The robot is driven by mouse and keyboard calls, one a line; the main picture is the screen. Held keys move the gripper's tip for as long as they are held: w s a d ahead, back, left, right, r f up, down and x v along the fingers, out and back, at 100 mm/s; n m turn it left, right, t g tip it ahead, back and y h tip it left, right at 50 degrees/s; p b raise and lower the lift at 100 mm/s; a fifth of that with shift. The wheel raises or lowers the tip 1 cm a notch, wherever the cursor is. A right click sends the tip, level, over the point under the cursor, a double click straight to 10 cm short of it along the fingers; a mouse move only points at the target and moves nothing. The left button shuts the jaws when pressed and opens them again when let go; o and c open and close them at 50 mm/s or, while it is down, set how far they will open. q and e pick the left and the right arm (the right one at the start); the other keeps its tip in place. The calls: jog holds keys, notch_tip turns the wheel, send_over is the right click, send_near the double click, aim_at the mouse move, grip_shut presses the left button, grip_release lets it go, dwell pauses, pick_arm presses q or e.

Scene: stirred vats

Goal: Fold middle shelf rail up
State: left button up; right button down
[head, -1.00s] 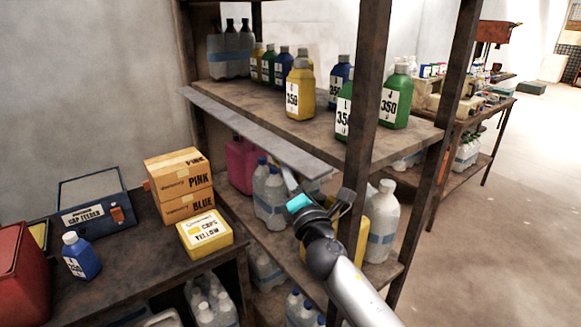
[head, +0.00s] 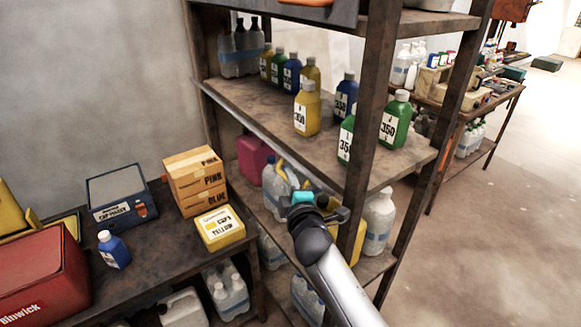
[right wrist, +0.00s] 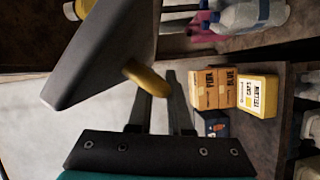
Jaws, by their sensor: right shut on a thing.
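The middle shelf rail (head: 243,127) is a long grey strip along the front edge of the middle shelf (head: 245,98). It shows narrow, almost edge-on, in the head view. A curved yellow handle (head: 283,171) sits near its right end, below the shelf's front edge. My right gripper (head: 294,184) is shut at this handle, its fingers partly hidden. In the right wrist view the grey rail (right wrist: 98,58) fills the upper left and its yellow handle (right wrist: 148,79) lies at the fingertips. My left gripper is not in view.
Yellow, green and blue bottles (head: 307,108) stand on the middle shelf. Clear jugs (head: 379,220) stand on the lower shelf. A rusty post (head: 371,140) rises right of my gripper. A table (head: 165,238) with boxes stands at left. Open floor lies at right.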

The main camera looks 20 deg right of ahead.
aim_at(295, 166)
jog(key=r+m+p, duration=0.1)
jog(key=p, duration=0.2)
jog(key=r+m+g+y+p, duration=0.1)
jog(key=m+p, duration=0.1)
jog(key=p, duration=0.1)
jog(key=r+m+g+p, duration=0.1)
jog(key=p, duration=0.3)
jog(key=shift+w+d+r+m+y, duration=0.15)
jog(key=shift+d+r+m+y, duration=0.15)
jog(key=shift+d+m, duration=0.1)
jog(key=shift+d+r+m+g+p, duration=0.15)
jog(key=shift+m+g+p, duration=0.15)
jog(key=shift+m+p, duration=0.3)
jog(key=shift+w+d+r+m+y+p, duration=0.1)
jog(key=shift+d+m+y+p, duration=0.1)
jog(key=shift+m+y+p, duration=0.25)
jog(key=shift+g, duration=0.3)
jog(key=c, duration=1.1)
grip_release()
